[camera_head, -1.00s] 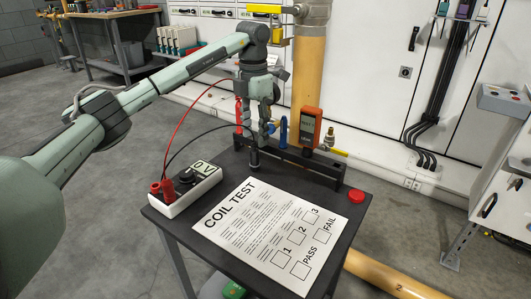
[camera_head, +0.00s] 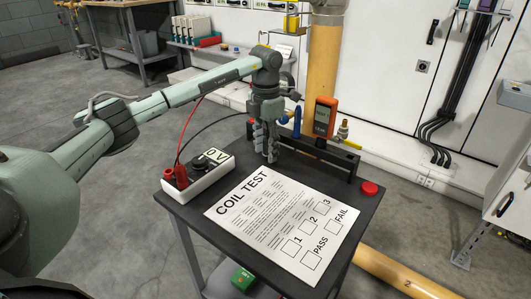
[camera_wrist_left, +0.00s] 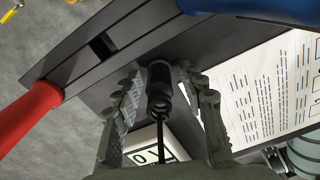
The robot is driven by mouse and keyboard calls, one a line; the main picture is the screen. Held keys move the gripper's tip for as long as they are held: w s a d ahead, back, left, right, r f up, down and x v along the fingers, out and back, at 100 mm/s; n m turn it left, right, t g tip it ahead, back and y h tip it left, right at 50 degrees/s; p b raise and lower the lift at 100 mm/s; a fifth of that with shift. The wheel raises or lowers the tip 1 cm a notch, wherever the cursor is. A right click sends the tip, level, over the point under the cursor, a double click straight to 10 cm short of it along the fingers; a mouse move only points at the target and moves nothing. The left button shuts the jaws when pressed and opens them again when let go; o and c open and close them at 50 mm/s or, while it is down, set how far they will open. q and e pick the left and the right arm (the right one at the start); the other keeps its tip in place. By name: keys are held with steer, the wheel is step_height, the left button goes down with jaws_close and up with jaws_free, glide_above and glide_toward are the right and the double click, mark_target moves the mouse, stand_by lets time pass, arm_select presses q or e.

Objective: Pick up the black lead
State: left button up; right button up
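The black lead's plug (camera_wrist_left: 160,88) shows in the left wrist view, upright by the dark rack, between my left gripper's (camera_wrist_left: 164,92) two fingers. The fingers are open, with a gap visible on each side of the plug. In the head view my left gripper (camera_head: 269,152) points down in front of the rack (camera_head: 337,158) and hides the plug. The black lead's cable (camera_head: 205,130) arcs from the meter (camera_head: 198,175) up to behind the gripper. My right gripper is not in view.
The red lead's plug (camera_wrist_left: 25,112) stands left of the gripper in the wrist view, and a blue one (camera_head: 297,121) to the right. An orange device (camera_head: 325,116) stands behind the rack. A COIL TEST sheet (camera_head: 285,223) and a red button (camera_head: 370,188) are on the table.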

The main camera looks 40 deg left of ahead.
arm_select(q)
jaws_close()
steer(key=shift+r, duration=0.15)
